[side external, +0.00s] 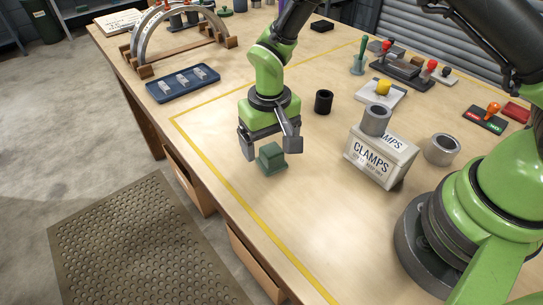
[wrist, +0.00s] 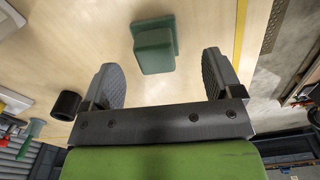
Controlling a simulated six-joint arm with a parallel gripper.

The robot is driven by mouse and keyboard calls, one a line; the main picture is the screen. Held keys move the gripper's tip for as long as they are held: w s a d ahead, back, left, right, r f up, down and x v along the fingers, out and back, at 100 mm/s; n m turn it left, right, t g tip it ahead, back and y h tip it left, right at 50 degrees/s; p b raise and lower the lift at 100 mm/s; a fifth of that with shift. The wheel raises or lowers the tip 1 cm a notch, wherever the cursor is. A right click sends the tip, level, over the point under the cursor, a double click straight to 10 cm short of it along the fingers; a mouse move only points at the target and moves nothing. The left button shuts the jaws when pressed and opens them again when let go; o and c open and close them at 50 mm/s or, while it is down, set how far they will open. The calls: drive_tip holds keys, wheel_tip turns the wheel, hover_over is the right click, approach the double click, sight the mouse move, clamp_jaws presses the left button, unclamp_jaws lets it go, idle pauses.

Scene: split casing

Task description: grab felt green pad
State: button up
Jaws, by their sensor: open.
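The green felt pad (side external: 271,158) sits on the wooden table as a small dark green block on a wider base, just below and beside my gripper. It also shows in the wrist view (wrist: 155,46), ahead of the jaws and roughly between their lines. My gripper (side external: 268,151) is open and empty, with its two grey fingers apart. In the wrist view my gripper (wrist: 164,72) has one finger to each side, and the pad lies beyond the fingertips. No contact with the pad shows.
A black cylinder (side external: 323,102) stands behind the gripper, and a CLAMPS box (side external: 379,160) with a grey ring (side external: 376,120) on top stands to the right. A blue tray (side external: 183,83) lies at the left. The table in front of the pad is clear up to the yellow line.

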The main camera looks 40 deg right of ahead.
sight(272, 149)
drive_tip(key=f, duration=0.4)
drive_tip(key=shift+d+f, duration=0.25)
drive_tip(key=shift+f, duration=0.1)
drive_tip(key=shift+c, duration=0.2)
drive_tip(key=c, duration=1)
drive_tip(key=shift+r, duration=0.1)
